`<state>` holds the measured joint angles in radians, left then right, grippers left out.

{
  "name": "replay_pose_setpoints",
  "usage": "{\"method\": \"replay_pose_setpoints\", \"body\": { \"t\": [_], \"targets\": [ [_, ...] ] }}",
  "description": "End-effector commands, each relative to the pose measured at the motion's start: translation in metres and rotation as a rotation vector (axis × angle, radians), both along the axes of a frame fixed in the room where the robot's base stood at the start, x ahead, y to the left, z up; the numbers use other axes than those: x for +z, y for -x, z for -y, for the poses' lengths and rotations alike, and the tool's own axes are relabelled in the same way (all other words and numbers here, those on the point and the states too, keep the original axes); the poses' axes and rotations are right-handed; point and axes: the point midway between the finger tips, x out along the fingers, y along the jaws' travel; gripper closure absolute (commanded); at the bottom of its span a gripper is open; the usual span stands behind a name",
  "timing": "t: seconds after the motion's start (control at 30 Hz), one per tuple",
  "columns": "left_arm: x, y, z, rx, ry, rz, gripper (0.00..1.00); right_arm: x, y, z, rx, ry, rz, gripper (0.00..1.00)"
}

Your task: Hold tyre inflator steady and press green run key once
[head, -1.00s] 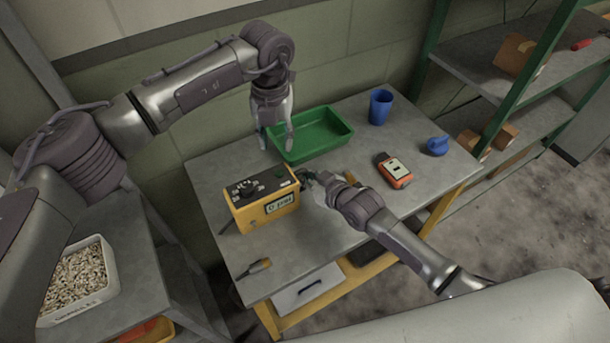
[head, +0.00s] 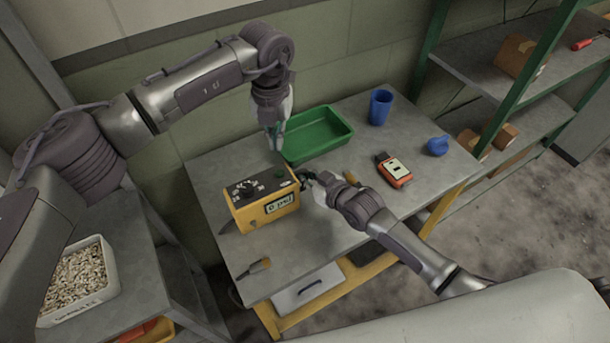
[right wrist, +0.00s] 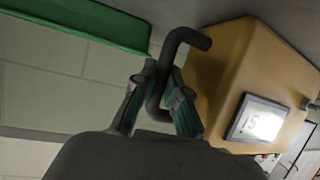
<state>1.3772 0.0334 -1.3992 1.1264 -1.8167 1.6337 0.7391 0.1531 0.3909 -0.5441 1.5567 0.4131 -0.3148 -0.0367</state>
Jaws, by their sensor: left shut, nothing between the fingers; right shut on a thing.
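The yellow tyre inflator (head: 262,212) stands on the grey workbench, with a dial and a small green key (head: 279,175) on its dark top panel and a lit display (head: 280,206) on its front. It also shows in the right wrist view (right wrist: 225,80). My right gripper (head: 305,179) is at the inflator's right side, shut on a dark bent handle (right wrist: 190,38) there. My left gripper (head: 275,146) points down, shut and empty, above and behind the green key, beside the green tray. It appears apart from the key.
The green tray (head: 345,128) lies behind the inflator. A blue cup (head: 380,107), an orange handheld device (head: 396,172) and a blue rounded object (head: 437,146) stand to the right. A small tool (head: 255,268) lies at the front left. The bench between inflator and front edge is mostly clear.

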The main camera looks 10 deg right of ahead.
Motion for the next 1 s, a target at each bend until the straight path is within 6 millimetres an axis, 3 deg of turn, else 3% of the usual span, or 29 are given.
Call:
{"method": "replay_pose_setpoints", "body": {
  "t": [0.7,0.9,1.0],
  "targets": [
    [-0.004,0.001,0.001,-0.002,0.022,0.002,1.00,-0.001,0.000,0.000,-0.001,0.001,-0.001,1.00],
    [-0.022,0.008,0.012,-0.010,0.266,0.072,1.00,-0.001,0.000,0.001,-0.001,0.001,-0.002,1.00],
    [-0.019,0.008,0.013,0.005,0.428,0.152,1.00,-0.001,0.000,0.001,-0.001,0.001,-0.002,1.00]
  ]
}}
